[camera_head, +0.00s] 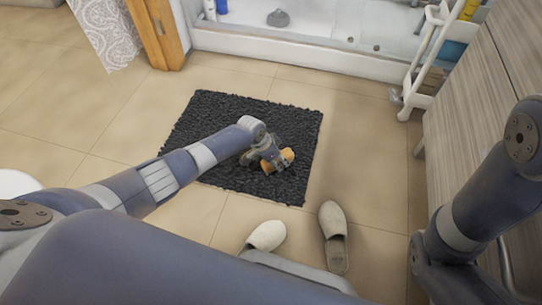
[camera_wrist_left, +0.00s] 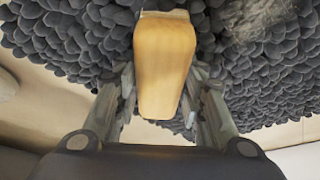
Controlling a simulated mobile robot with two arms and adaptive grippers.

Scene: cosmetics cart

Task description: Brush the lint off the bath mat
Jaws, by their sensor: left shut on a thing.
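The bath mat (camera_head: 215,120) is dark grey and shaggy and lies flat on the tiled floor. It also fills the upper part of the left wrist view (camera_wrist_left: 65,45). My left gripper (camera_head: 272,160) is over the right half of the mat, shut on a brush with a tan wooden body (camera_head: 287,155). The wooden body (camera_wrist_left: 165,65) shows between the fingers in the left wrist view. Its bristles are hidden, so I cannot tell whether they touch the mat. A pale fuzzy patch of lint (camera_wrist_left: 258,18) shows on the mat at the upper right. My right gripper is out of view.
Two pale slippers (camera_head: 267,235) (camera_head: 334,222) lie on the floor just in front of the mat. A white shower tray edge (camera_head: 290,58) runs behind it. A white rack (camera_head: 424,60) and a wood-grain cabinet (camera_head: 465,110) stand to the right. Floor left of the mat is clear.

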